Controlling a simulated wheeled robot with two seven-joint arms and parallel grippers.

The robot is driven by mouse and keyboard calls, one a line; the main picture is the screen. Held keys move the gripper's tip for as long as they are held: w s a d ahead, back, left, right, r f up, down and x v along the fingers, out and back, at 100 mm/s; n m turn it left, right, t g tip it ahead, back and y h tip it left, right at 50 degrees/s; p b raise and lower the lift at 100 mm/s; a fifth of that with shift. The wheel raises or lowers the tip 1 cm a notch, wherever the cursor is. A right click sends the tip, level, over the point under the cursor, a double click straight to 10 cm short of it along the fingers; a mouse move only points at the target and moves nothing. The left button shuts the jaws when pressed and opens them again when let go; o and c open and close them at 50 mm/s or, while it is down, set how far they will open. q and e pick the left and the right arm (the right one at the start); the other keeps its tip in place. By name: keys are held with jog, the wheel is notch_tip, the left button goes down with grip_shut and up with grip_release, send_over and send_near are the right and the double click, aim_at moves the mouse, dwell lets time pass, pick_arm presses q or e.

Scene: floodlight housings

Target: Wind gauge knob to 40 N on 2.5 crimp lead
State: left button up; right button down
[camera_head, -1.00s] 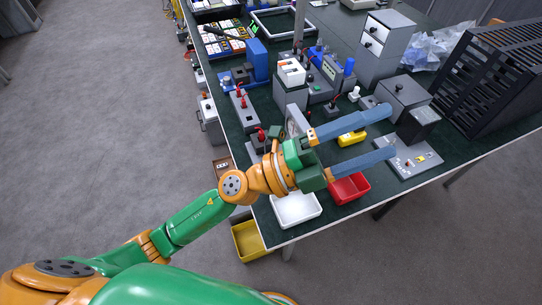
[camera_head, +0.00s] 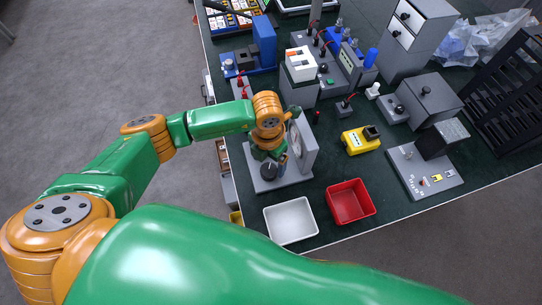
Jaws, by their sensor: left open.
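The gauge (camera_head: 307,147) is a grey upright plate with a pale round dial, standing on a flat grey base near the table's left edge. A dark round knob (camera_head: 269,171) shows low on it, just under my left gripper. My left gripper (camera_head: 276,163) is over the base, left of the dial, pointing down. It is open, with its fingers foreshortened and partly hidden by the wrist; I cannot tell whether they touch the knob. The crimp lead and the dial reading cannot be made out. My right gripper is out of view.
A white tray (camera_head: 291,222) and a red tray (camera_head: 350,203) lie in front of the gauge. A yellow device (camera_head: 360,140) and a grey panel (camera_head: 425,170) are to the right. Grey boxes (camera_head: 300,75) stand behind. Dark green table is bare between the gauge and yellow device.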

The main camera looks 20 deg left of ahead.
aim_at(268, 170)
pick_arm(q)
jog(key=shift+s+f, duration=0.85)
jog(key=shift+f, duration=0.2)
jog(key=shift+w+f, duration=0.2)
jog(key=shift+f, duration=0.15)
jog(key=shift+w+f, duration=0.25)
jog(key=shift+w, duration=0.25)
jog(key=shift+c, duration=1.3)
jog(key=shift+s+r, duration=0.15)
jog(key=c, duration=1.1)
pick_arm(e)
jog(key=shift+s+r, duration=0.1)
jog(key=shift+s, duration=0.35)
